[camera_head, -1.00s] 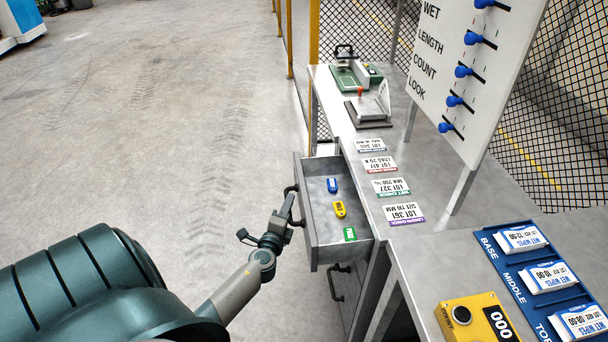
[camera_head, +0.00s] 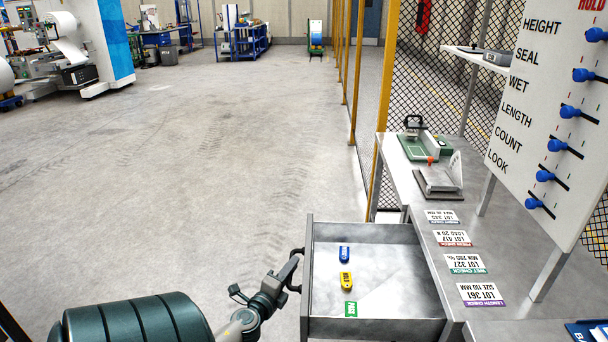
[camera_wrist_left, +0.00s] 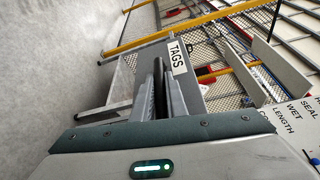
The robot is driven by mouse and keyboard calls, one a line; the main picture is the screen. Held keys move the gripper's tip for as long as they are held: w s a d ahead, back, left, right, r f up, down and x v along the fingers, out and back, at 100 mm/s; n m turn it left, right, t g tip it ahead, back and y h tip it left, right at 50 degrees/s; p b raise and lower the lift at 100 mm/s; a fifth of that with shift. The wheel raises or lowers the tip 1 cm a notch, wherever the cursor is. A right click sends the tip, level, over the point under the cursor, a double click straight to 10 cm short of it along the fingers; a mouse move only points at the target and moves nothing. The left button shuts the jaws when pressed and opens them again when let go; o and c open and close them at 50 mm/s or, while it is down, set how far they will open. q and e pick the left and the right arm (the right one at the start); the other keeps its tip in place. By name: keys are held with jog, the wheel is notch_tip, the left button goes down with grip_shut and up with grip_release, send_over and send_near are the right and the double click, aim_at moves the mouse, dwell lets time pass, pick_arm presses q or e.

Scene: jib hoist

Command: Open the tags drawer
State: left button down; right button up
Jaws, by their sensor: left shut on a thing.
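The tags drawer (camera_head: 378,262) is pulled out from the bench on its left side, with its interior in view. Inside lie a blue tag (camera_head: 344,254), a yellow tag (camera_head: 346,281) and a green tag (camera_head: 350,309). My left gripper (camera_head: 291,266) is at the drawer's front and shut on its dark handle (camera_head: 296,283). In the left wrist view, the fingers (camera_wrist_left: 160,90) close around the handle, beside the label reading TAGS (camera_wrist_left: 177,57). My right gripper is not in view.
The bench top (camera_head: 430,215) carries several lot cards (camera_head: 464,263) and a green device (camera_head: 425,146). A white board with blue sliders (camera_head: 550,110) stands on the right. A mesh fence (camera_head: 440,90) is behind. The floor on the left is clear.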

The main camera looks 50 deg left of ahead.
pick_arm(q)
jog(key=shift+s+a+f, duration=0.1)
jog(key=shift+s+f, duration=0.05)
jog(key=shift+s, duration=0.05)
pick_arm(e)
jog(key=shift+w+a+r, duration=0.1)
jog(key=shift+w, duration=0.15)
pick_arm(q)
jog(key=c, duration=1.8)
grip_release()
jog(key=shift+o, duration=0.2)
jog(key=shift+s, duration=0.1)
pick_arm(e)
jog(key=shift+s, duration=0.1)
